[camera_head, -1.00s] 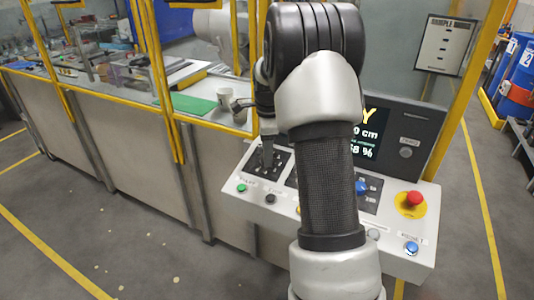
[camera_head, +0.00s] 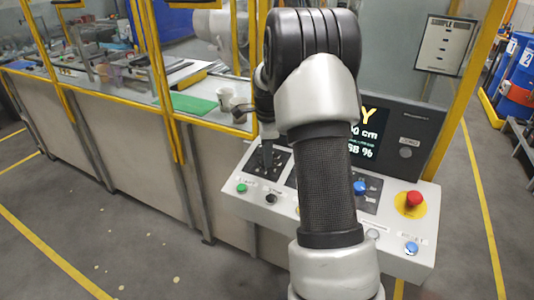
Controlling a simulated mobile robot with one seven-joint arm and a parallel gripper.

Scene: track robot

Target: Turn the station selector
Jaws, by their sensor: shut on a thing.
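The station selector sits on a dark square plate (camera_head: 258,170) at the left of the sloped control panel (camera_head: 230,201). My gripper (camera_head: 266,160) points down at this plate and is shut on the selector's knob. The fingers and arm cover most of the knob, so its exact angle cannot be read.
A green button (camera_head: 241,188) and a black button (camera_head: 270,199) lie just below the plate. A red emergency button (camera_head: 413,198), a blue knob (camera_head: 360,188) and a blue button (camera_head: 411,248) are at the right. My arm hides the panel's middle and part of the display (camera_head: 372,135).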

